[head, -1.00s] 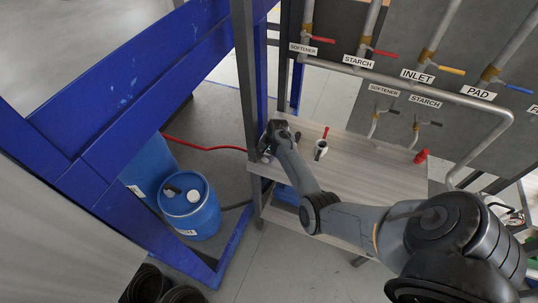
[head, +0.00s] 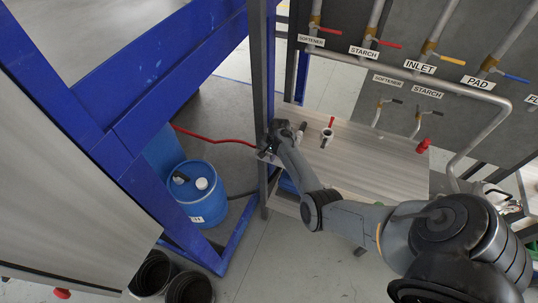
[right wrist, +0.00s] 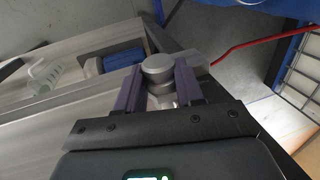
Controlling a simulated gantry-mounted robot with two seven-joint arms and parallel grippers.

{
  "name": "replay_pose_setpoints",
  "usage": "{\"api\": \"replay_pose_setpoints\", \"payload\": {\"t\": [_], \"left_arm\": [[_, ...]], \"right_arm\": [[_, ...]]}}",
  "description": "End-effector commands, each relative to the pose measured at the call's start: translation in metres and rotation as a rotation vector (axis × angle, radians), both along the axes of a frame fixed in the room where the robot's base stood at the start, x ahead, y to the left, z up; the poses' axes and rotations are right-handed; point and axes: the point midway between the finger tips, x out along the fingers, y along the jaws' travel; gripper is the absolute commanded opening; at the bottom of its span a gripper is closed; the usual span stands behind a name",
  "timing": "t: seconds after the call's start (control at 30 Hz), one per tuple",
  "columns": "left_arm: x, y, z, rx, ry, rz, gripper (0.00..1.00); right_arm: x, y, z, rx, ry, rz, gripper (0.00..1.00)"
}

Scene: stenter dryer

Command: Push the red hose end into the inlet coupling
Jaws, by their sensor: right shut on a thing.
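The red hose (head: 215,143) runs along the floor from behind the blue machine frame to the left end of the table. It also shows in the right wrist view (right wrist: 250,52), leading up behind the fingers. My right gripper (head: 266,152) is low at that table end, beside the dark upright post. In the right wrist view, its fingers (right wrist: 159,88) are shut on a grey round-topped metal fitting (right wrist: 158,68). Whether this fitting joins the hose is hidden. The INLET label (head: 419,67) hangs on the pipe panel; I cannot make out its coupling. My left gripper is out of view.
The light wooden table (head: 375,165) is mostly bare. A blue drum (head: 202,192) and dark buckets (head: 188,287) stand on the floor at left. The post (head: 264,70) is close to my gripper.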

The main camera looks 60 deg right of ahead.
Motion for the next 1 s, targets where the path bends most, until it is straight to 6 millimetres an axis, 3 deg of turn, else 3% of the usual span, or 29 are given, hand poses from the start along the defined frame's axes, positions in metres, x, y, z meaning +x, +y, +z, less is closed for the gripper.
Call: {"api": "replay_pose_setpoints", "payload": {"t": [0.17,0.2,0.37,0.77,1.0], "left_arm": [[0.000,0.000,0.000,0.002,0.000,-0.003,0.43],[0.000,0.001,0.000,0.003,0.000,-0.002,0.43],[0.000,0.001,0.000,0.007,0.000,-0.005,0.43],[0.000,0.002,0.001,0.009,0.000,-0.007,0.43],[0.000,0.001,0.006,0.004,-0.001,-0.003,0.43]], "right_arm": [[0.000,0.000,0.000,0.000,0.000,0.000,0.01],[0.000,0.000,0.000,0.000,0.000,0.000,0.41],[0.000,0.000,0.000,0.000,0.000,0.000,0.66],[-0.001,-0.001,0.005,-0.002,-0.001,0.000,0.67],[-0.007,-0.002,0.033,-0.003,-0.003,-0.002,0.67]]}}
